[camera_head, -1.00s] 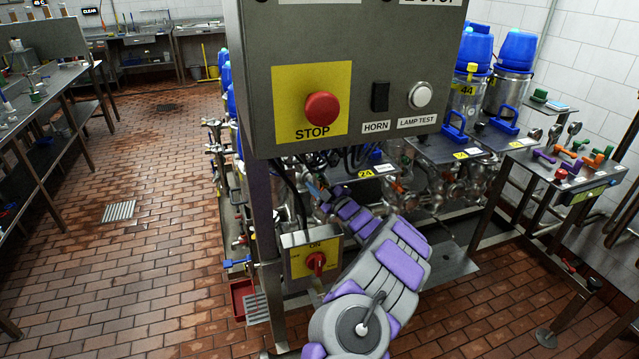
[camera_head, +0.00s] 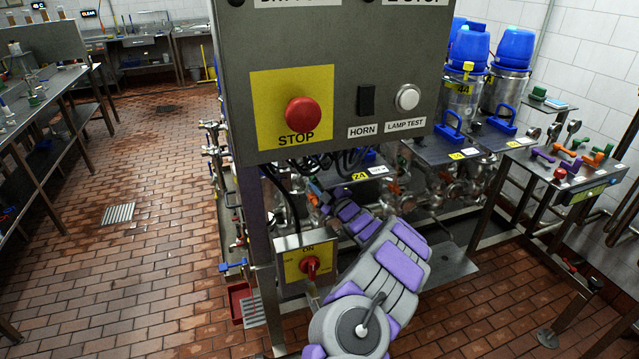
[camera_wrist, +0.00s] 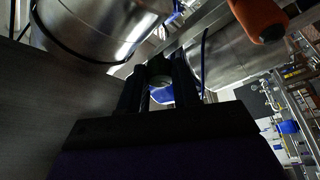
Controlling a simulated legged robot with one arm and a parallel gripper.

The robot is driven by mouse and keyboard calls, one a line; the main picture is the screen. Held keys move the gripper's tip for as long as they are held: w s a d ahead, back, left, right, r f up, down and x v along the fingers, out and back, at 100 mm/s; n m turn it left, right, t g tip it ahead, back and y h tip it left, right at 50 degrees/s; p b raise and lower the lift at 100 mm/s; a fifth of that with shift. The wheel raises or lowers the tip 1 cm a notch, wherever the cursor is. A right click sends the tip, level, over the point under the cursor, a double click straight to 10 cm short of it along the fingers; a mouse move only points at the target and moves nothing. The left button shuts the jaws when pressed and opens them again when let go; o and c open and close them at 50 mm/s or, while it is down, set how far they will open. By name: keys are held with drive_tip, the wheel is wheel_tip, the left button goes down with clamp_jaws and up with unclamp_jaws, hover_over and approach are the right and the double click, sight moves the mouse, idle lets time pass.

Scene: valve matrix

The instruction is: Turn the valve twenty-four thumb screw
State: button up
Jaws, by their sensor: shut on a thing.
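My gripper (camera_wrist: 160,78) shows in the wrist view as two dark fingers, shut on a small dark round knob (camera_wrist: 160,70) between their tips. The knob appears to be the thumb screw, but the view is too dark to read a label on it. In the head view, my purple and grey arm reaches away under the control box. Its far end is near the yellow 24 tag (camera_head: 360,176), a little left of and below it. The fingertips and the screw are hard to make out there.
The steel control box (camera_head: 330,85) with a red STOP button (camera_head: 303,114) hangs close above my arm. A switch box with a red knob (camera_head: 310,266) is just left of my arm. In the wrist view, an orange handle (camera_wrist: 260,18) is at upper right. Open tiled floor lies left.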

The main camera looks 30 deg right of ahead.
drive_tip(key=shift+a+f+m+p, duration=0.1)
drive_tip(key=shift+a+m+p, duration=0.05)
drive_tip(key=shift+m+p, duration=0.55)
drive_tip(key=o, duration=1.1)
drive_tip(key=shift+c, duration=0.2)
drive_tip(key=shift+s+d+f, duration=0.1)
drive_tip(key=shift+s+d, duration=0.15)
drive_tip(key=shift+s, duration=0.05)
drive_tip(key=a+p+v, duration=0.1)
drive_tip(key=p+v, duration=0.4)
drive_tip(key=v, duration=1.1)
drive_tip(key=shift+s+d+f+p, duration=0.25)
drive_tip(key=shift+s+f+p, duration=0.05)
drive_tip(key=shift+f+p, duration=0.05)
